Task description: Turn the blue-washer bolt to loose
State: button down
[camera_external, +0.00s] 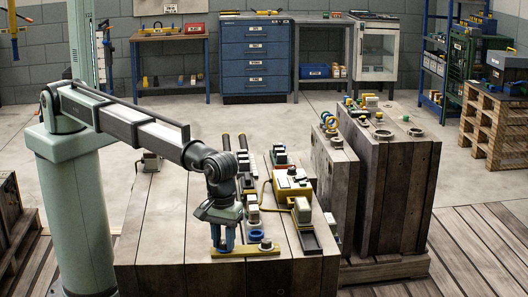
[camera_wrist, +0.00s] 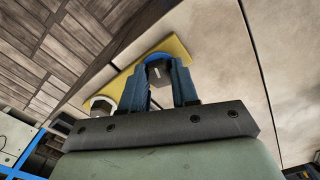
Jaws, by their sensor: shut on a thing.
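A yellow plate (camera_external: 243,249) lies flat on the plank-topped table near its front edge. The blue-washer bolt (camera_wrist: 158,58) stands at one end of the plate; its blue washer shows around the base in the wrist view. My gripper (camera_external: 224,247) points down over it with its blue fingers (camera_wrist: 182,84) on either side of the bolt head, shut on it. In the external view the fingers hide most of this bolt. A second bolt with a pale washer (camera_wrist: 101,106) stands at the other end of the plate, apart from my gripper.
A blue ring (camera_external: 256,235) lies just behind the plate. A yellow box (camera_external: 292,182) and other fittings stand further right on the table (camera_external: 160,215). Tall wooden blocks (camera_external: 388,190) stand beyond the right side.

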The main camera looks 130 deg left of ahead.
aim_at(223, 241)
jog(key=shift+s+f+n, duration=0.15)
jog(key=shift+n, duration=1.35)
jog(key=c, duration=0.8)
grip_release()
jog(key=shift+c, duration=0.2)
notch_tip(223, 241, up, 14)
